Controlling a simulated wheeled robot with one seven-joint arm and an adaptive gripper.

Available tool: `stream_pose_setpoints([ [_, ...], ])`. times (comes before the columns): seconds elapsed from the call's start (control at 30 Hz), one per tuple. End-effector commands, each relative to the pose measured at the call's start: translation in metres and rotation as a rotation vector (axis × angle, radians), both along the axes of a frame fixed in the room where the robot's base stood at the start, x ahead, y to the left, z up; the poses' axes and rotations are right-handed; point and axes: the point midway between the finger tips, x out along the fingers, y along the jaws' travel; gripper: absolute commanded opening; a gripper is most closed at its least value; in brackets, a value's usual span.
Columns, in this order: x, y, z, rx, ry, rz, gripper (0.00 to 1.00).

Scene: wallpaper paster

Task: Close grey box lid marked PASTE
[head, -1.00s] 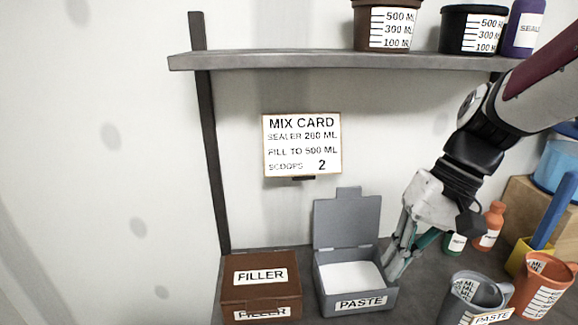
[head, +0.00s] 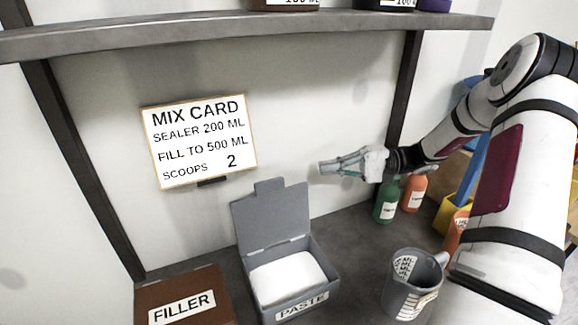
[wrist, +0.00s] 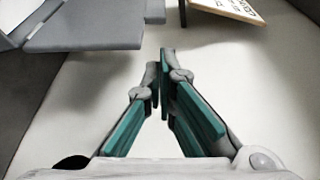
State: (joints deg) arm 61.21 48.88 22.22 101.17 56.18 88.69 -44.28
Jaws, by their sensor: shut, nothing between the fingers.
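The grey box marked PASTE (head: 303,303) stands on the bench with white paste inside. Its grey lid (head: 272,222) is open, standing up at the back and leaning toward the wall, with a tab on its top edge. In the wrist view the lid (wrist: 85,24) shows at the upper left. My gripper (head: 322,168) is shut and empty, to the right of the lid's upper edge and a little higher, near the wall. In the wrist view the fingertips (wrist: 166,55) meet, apart from the lid.
A brown FILLER box (head: 185,300) stands left of the grey box. A grey measuring jug (head: 400,290) stands to the right. Green (head: 386,203) and orange (head: 414,192) bottles stand behind. A shelf (head: 230,32) runs above, over the mix card (head: 200,142).

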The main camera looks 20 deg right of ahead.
Motion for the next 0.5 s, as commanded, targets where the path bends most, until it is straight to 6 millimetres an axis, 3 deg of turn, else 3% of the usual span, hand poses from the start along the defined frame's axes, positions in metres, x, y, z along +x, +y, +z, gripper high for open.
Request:
stream_pose_setpoints([
  [0.17,0.005,0.012,0.000,0.008,-0.005,-0.002,0.00],
  [0.5,0.023,0.067,-0.003,0.006,-0.003,0.000,0.00],
])
